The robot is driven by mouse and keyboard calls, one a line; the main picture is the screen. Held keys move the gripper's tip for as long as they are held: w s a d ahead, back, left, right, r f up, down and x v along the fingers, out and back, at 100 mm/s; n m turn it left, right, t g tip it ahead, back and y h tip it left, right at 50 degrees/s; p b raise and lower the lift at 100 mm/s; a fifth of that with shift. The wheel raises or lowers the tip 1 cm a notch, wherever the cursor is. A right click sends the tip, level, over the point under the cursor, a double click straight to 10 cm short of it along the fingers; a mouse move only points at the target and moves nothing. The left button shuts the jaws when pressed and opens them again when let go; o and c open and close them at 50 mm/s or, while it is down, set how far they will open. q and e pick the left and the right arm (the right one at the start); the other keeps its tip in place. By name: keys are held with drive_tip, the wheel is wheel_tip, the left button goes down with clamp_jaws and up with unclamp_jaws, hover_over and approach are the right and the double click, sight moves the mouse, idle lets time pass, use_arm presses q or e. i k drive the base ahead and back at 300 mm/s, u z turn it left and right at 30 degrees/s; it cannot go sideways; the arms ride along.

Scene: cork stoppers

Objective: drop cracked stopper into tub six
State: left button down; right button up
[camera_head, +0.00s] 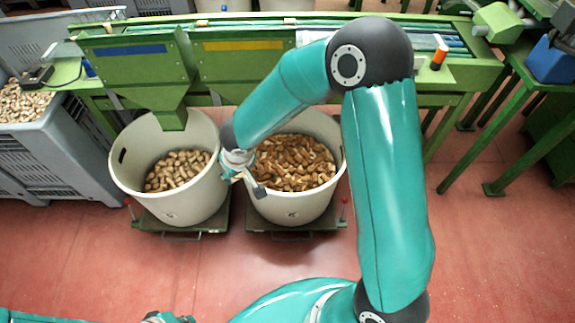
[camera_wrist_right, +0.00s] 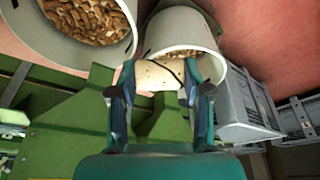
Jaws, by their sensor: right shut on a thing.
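My right gripper (camera_wrist_right: 158,84) is shut on a pale cork stopper (camera_wrist_right: 155,74) with a dark crack line near one end and a few small dark specks. In the head view the right gripper (camera_head: 247,181) hangs over the near rims of two cream tubs, between them; the stopper is not clear there. The left tub (camera_head: 128,180) holds light corks and the right tub (camera_head: 292,212) holds browner corks. No readable number shows on either tub. Part of my left gripper (camera_head: 172,318) shows at the bottom edge, mostly cut off, its fingers unclear.
Green chutes (camera_head: 135,70) of a sorting bench (camera_head: 285,45) stand behind the tubs. Each tub sits on a green base (camera_head: 180,228). A grey crate (camera_head: 60,150) of corks stands at the left. The red floor (camera_head: 100,255) in front is clear.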

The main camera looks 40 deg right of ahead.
sight(296, 187)
drive_tip(key=u, duration=0.15)
drive_tip(key=i, duration=0.9)
drive_tip(key=z, duration=0.95)
